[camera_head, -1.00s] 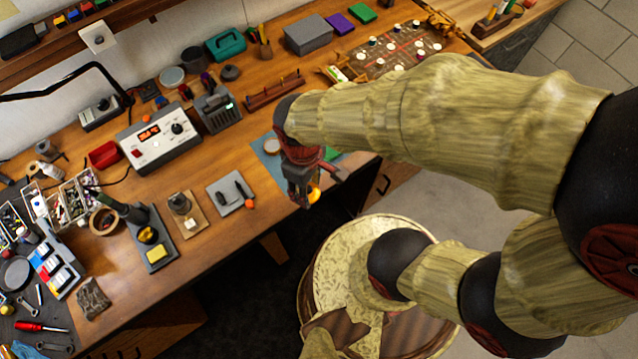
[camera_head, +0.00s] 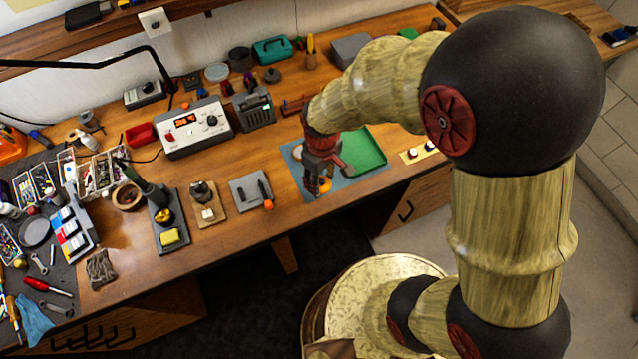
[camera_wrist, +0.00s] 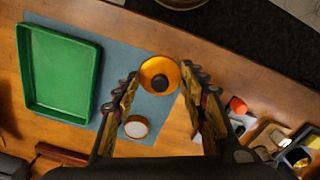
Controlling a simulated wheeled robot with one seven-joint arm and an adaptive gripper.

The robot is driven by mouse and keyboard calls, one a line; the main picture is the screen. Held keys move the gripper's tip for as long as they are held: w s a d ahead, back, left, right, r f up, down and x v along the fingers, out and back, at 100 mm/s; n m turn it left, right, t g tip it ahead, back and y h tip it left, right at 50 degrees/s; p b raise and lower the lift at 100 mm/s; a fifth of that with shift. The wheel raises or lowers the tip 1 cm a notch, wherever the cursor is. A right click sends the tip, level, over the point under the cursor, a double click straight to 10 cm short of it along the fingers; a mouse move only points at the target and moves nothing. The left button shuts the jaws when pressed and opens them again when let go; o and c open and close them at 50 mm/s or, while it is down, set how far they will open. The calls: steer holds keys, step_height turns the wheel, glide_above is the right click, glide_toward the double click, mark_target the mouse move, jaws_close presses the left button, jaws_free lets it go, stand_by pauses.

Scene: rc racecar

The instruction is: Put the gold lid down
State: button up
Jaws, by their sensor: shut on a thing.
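In the head view the lid (camera_head: 325,184) shows at the tips of my gripper (camera_head: 318,185), over the front part of the blue mat (camera_head: 348,190). I cannot tell whether the lid touches the mat. A small round piece with a white top (camera_wrist: 137,127) lies on the mat, apart from the lid, in the wrist view.
A green tray (camera_head: 362,150) lies on the right of the mat. A grey pad (camera_head: 247,192) with a dark tool and an orange knob is left of the mat. The desk's front edge runs close to the mat. Some bare blue mat shows around the lid.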

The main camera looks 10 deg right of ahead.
steer(key=shift+w+a+f, duration=0.1)
steer(key=shift+w+f, duration=0.3)
steer(key=shift+f, duration=0.2)
steer(key=shift+w+a+f, duration=0.1)
steer(key=shift+w+f, duration=0.3)
steer(key=shift+f, duration=0.15)
steer(key=shift+f+b, duration=0.45)
steer(key=shift+f, duration=0.9)
steer(key=shift+f, duration=0.2)
steer(key=o, duration=0.7)
steer(key=shift+o, duration=0.4)
steer(key=shift+r, duration=0.2)
